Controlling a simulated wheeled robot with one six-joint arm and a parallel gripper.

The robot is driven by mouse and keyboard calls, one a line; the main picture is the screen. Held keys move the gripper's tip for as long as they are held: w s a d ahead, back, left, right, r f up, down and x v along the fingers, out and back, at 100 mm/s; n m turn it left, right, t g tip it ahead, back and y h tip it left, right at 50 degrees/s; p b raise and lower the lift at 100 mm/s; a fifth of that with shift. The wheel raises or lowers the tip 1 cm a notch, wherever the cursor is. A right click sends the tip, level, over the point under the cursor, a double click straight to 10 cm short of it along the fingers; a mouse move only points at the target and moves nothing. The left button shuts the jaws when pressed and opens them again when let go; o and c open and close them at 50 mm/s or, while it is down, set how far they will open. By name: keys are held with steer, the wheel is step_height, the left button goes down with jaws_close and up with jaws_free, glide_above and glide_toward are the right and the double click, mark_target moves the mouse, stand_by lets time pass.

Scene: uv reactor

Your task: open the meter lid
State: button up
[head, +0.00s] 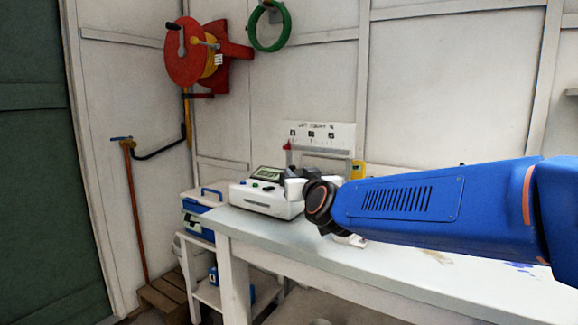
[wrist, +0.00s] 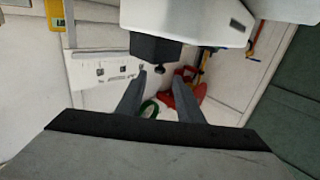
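The meter (head: 262,197) is a white box with a display and green and blue buttons, standing at the table's left end. Its right side is partly hidden by my wrist. In the wrist view the meter's white body (wrist: 185,18) fills the top, appearing upside down. A dark block with a small knob, seemingly the meter lid (wrist: 155,50), juts from it and looks closed; it also shows as a dark shape in the head view (head: 301,172). My gripper (wrist: 160,78) is open and empty, its two fingers apart just below the block in the picture. I cannot tell whether they touch it.
The table (head: 390,275) is mostly bare to the right, under my arm. A white rack with a red-tipped post (head: 287,150) and a yellow item (head: 358,169) stand behind the meter. A blue-and-white box (head: 200,210) is at the left. A red hose reel (head: 185,55) hangs on the wall.

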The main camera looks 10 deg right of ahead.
steer(key=w, duration=1.1)
steer(key=shift+w, duration=0.2)
steer(key=shift+c, duration=0.5)
jaws_close()
